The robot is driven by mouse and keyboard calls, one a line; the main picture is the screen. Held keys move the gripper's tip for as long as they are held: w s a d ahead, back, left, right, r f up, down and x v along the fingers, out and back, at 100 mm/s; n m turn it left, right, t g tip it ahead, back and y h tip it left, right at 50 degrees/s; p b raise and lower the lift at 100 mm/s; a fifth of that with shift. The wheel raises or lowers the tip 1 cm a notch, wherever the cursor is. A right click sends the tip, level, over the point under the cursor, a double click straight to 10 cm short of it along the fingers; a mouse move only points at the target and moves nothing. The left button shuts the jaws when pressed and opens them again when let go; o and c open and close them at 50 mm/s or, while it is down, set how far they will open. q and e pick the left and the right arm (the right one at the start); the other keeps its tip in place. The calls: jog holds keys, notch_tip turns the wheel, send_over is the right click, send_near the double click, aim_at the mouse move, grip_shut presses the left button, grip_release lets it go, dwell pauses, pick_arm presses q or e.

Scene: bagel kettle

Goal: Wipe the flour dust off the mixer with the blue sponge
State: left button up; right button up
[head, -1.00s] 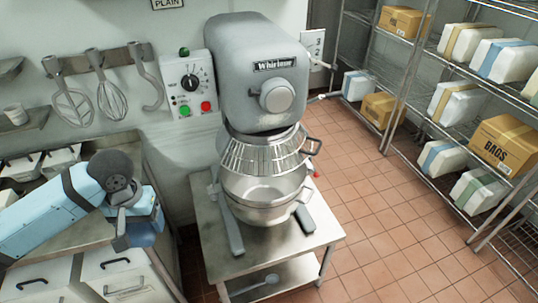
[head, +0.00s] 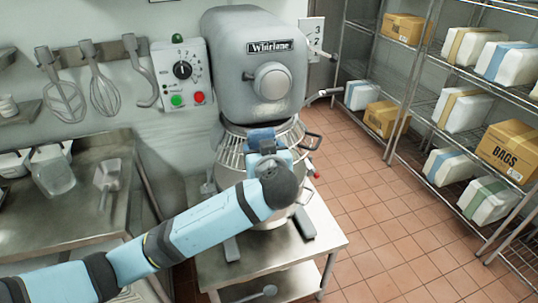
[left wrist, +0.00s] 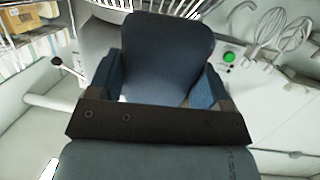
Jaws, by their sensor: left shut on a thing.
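The grey mixer (head: 258,55) labelled Whirlane stands on a steel table, its wire guard (head: 229,151) and bowl below the head. I cannot clearly tell flour dust from its pale grey finish. My left gripper (head: 263,147) is in front of the guard, just below the mixer head. It is shut on the blue sponge (head: 260,136), which also fills the middle of the left wrist view (left wrist: 165,55). I cannot tell whether the sponge touches the mixer. My arm hides part of the bowl. My right gripper is not in view.
The control box (head: 183,75) with green and red buttons is left of the mixer. Utensils hang on a wall rack (head: 72,58). A counter (head: 60,220) with a scoop (head: 107,180) is at left. Shelves (head: 440,110) with packages stand at right. The tiled floor between is clear.

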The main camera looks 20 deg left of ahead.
aim_at(255, 120)
pick_arm(q)
jog(key=r+y, duration=0.1)
jog(key=d+r+n+t+y+b, duration=0.1)
jog(key=shift+s+d+r+y, duration=0.1)
jog(key=shift+s+d+y, duration=0.2)
jog(key=shift+r, duration=0.25)
jog(key=shift+w+a+r, duration=0.1)
jog(key=shift+w+a, duration=0.25)
jog(key=shift+w, duration=0.05)
jog(key=shift+p+x, duration=0.35)
jog(key=shift+x, duration=2.55)
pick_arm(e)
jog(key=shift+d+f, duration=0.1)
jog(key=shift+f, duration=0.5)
pick_arm(q)
jog(key=shift+b+x, duration=0.6)
jog(key=shift+x, duration=0.35)
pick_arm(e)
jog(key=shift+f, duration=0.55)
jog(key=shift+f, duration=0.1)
